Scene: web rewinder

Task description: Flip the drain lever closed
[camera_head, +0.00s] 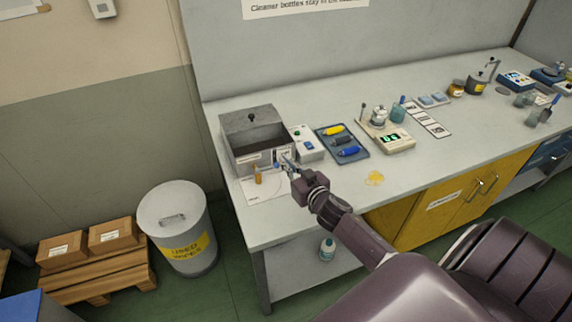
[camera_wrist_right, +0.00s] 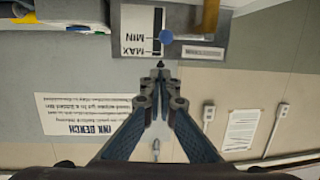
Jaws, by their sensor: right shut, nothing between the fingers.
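The grey metal tank (camera_head: 240,137) stands at the left end of the bench with its lid raised. Its front, with MIN and MAX marks, shows upside down in the right wrist view (camera_wrist_right: 133,18). A small blue rounded end (camera_wrist_right: 166,37), probably of the drain lever, shows before this front; it is tiny in the head view (camera_head: 277,166). I cannot tell the lever's angle. My right gripper (camera_head: 284,160) is shut and empty at the tank's front right; its fingertips (camera_wrist_right: 160,66) appear just beside the blue end. Contact is unclear. My left gripper is out of view.
An orange-brown upright item (camera_head: 257,176) stands before the tank. A white control box (camera_head: 308,144) and a blue tray (camera_head: 358,153) with coloured items lie to the right. A grey bin (camera_head: 178,220) stands on the floor left.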

